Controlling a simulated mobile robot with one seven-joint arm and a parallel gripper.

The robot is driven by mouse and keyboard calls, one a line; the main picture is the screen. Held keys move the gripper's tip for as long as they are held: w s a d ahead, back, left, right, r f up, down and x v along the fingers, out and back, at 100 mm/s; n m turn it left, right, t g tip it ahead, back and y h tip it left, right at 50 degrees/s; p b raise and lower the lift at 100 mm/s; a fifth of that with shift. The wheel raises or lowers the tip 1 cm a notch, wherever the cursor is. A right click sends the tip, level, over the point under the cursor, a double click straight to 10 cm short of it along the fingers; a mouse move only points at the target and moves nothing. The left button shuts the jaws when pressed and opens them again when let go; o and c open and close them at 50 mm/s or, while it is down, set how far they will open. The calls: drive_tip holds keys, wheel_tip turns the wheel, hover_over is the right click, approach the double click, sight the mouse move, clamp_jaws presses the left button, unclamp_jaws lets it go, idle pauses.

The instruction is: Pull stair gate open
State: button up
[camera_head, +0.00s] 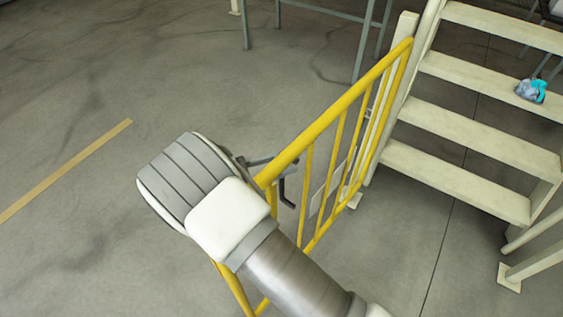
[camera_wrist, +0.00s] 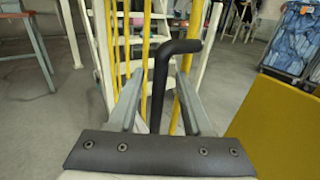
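The yellow stair gate (camera_head: 307,177) has a top rail and vertical bars. It runs from the stair post at upper right down towards my arm. A black bent handle (camera_head: 289,192) sticks out from its near end; in the wrist view the handle (camera_wrist: 158,85) stands upright with a bend at its top. My gripper (camera_head: 262,160) is at the gate's near end, partly hidden by my wrist. In the wrist view my gripper (camera_wrist: 159,78) is open, with one finger on each side of the handle and gaps visible on both sides. My wrist hides part of the gate's near end.
Pale stairs (camera_head: 465,125) rise at the right, with a blue item (camera_head: 531,90) on one step. A grey metal frame (camera_head: 365,40) stands behind the gate. The floor (camera_head: 90,90) to the left is clear, with a yellow line (camera_head: 65,172).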

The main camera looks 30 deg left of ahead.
idle(0.3)
drive_tip(key=v, duration=1.7)
drive_tip(key=shift+a, duration=0.2)
drive_tip(key=shift+s+r, duration=0.1)
